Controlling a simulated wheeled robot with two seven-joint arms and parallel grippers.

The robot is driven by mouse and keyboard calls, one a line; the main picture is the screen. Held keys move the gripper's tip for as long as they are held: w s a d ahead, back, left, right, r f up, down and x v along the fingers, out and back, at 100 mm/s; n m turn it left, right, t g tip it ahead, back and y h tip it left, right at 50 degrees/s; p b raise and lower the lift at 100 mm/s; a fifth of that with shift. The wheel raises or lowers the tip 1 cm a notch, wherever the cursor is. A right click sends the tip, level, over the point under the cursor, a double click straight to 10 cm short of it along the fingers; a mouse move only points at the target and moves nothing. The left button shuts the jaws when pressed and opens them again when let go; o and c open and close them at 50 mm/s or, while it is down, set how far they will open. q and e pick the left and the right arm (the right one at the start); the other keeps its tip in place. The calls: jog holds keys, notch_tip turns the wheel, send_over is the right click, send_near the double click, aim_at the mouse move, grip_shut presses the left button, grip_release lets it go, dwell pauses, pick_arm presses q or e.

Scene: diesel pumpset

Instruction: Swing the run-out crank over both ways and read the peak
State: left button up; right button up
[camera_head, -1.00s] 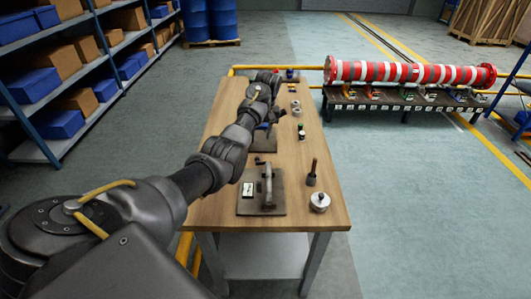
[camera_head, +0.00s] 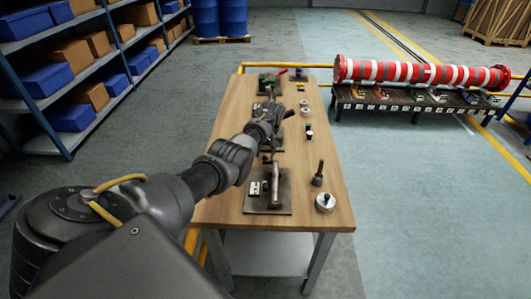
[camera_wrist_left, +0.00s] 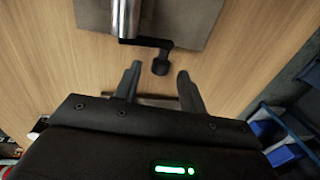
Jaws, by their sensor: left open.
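The run-out fixture stands on a grey base plate (camera_head: 280,206) at the near part of the bench, with a metal cylinder (camera_head: 275,180) upright-looking on it and a small white gauge (camera_head: 254,188) on its left. In the left wrist view, the plate (camera_wrist_left: 196,18) and shiny cylinder (camera_wrist_left: 125,18) are at the top. A black crank (camera_wrist_left: 150,41) runs from the cylinder to a black knob (camera_wrist_left: 160,67). My left gripper (camera_wrist_left: 160,71) is open, a finger on either side of the knob; contact cannot be told. In the head view it is small and partly hidden at the arm's end. My right gripper is out of view.
A dark peg-like tool (camera_head: 318,175) and a round metal piece (camera_head: 325,201) stand right of the fixture. Other small parts line the wooden bench (camera_head: 333,160) farther back. Shelves (camera_head: 75,135) stand left; a red-and-white cylinder (camera_head: 420,73) lies on a rack at right.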

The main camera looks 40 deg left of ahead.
pick_arm(q)
grip_shut()
jog(key=shift+r, duration=0.1)
dwell(0.6)
jog(key=shift+w+d+g+y+b, duration=0.15)
jog(key=shift+g+y+b, duration=0.35)
jog(key=shift+b, duration=0.4)
jog(key=g+y+b, duration=0.1)
jog(key=b, duration=0.3)
jog(key=g+y+b, duration=0.1)
jog(key=y+b, duration=0.1)
jog(key=b, duration=0.3)
jog(key=d+r+g+y+b, duration=0.1)
jog(key=b, duration=0.3)
jog(key=shift+w, duration=0.4)
jog(key=shift+d+r+y+b, duration=0.1)
jog(key=shift+r+y+b, duration=0.25)
jog(key=shift+b, duration=0.7)
jog(key=shift+r, duration=0.1)
